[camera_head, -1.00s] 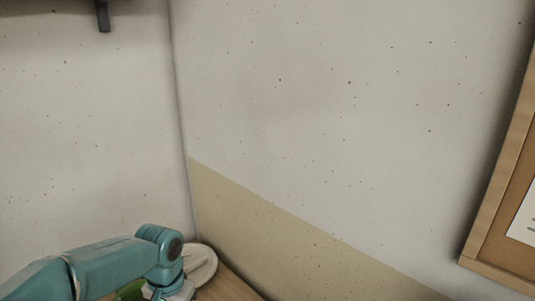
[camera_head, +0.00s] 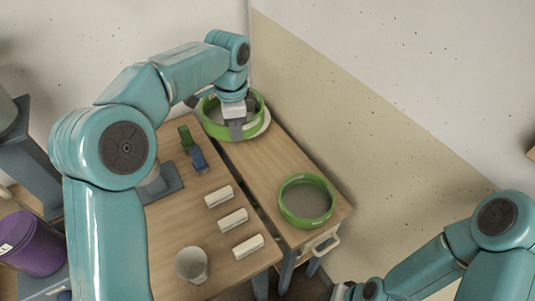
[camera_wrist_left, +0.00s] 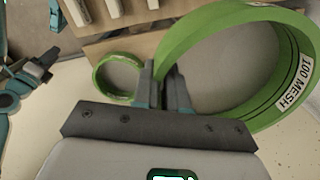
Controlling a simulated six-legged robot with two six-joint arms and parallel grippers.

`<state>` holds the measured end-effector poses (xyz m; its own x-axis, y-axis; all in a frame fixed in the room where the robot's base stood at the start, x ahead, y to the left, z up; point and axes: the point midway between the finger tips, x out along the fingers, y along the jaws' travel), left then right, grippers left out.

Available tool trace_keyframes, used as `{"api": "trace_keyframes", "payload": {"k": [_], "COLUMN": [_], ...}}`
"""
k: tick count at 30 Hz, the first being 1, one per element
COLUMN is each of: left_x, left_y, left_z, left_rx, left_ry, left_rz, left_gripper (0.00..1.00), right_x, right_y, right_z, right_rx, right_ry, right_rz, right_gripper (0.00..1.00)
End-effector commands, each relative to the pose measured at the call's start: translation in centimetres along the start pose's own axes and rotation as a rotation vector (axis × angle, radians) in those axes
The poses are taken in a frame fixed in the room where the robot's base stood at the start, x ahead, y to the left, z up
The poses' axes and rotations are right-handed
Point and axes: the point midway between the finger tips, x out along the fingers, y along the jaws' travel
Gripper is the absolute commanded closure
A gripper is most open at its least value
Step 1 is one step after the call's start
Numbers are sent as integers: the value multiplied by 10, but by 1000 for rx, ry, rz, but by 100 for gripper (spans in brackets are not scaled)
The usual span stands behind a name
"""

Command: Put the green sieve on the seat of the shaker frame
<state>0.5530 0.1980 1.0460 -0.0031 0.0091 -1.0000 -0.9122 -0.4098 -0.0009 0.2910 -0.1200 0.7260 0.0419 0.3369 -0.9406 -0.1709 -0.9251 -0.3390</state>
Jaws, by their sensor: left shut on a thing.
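A green sieve (camera_head: 212,127) with a tall rim is in my left gripper (camera_head: 237,130) at the back of the wooden table. In the left wrist view this sieve (camera_wrist_left: 205,28) carries a "100 MESH" label, and the gripper fingers (camera_wrist_left: 163,90) are shut on its rim. A pale round piece (camera_head: 266,122) shows partly beneath it; I cannot tell whether they touch. A second green sieve (camera_head: 306,222) lies nearer on the table, apart from the gripper. I cannot clearly pick out the shaker frame or its seat. My right arm is at the lower right; its fingers are not clear.
Several white blocks (camera_head: 233,220) lie in a row beside a pale cup (camera_head: 191,264). A green clip (camera_head: 187,139) and a blue one (camera_head: 199,161) stand behind them. A purple bucket (camera_head: 32,243) is at the left. The wall (camera_head: 350,110) is close behind the table.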

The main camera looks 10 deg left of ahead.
Motion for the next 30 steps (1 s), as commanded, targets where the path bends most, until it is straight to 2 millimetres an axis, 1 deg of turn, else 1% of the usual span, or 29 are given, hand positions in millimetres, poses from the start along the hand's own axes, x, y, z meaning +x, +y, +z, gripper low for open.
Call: {"api": "trace_keyframes", "payload": {"k": [1,3,6,8,10,14,17,20,21,27,30], "left_x": [-1,-3,0,5,15,30,47,74,87,143,165], "left_y": [-8,-17,-26,-30,-30,-26,-24,-23,-23,-23,-24], "left_z": [-10,-23,-44,-57,-71,-79,-81,-82,-81,-82,-82], "left_rx": [101,250,377,390,400,416,421,421,420,419,418], "left_ry": [5,9,16,20,21,11,9,8,8,9,10], "left_rz": [-5,-10,-19,-25,-26,-8,-3,-1,0,-2,-4], "left_gripper": [100,100,100,100,100,100,100,100,100,100,100], "right_x": [2,3,4,6,6,7,11,13,13,10,8], "right_y": [1,1,2,2,2,3,4,5,5,4,3], "right_z": [0,0,0,0,0,0,0,0,0,0,0], "right_rx": [0,0,0,0,0,0,0,0,0,0,0], "right_ry": [0,0,0,0,0,0,0,0,0,0,0], "right_rz": [0,0,0,0,0,0,0,0,0,0,0], "right_gripper": [57,57,57,57,57,57,57,57,57,57,57]}}
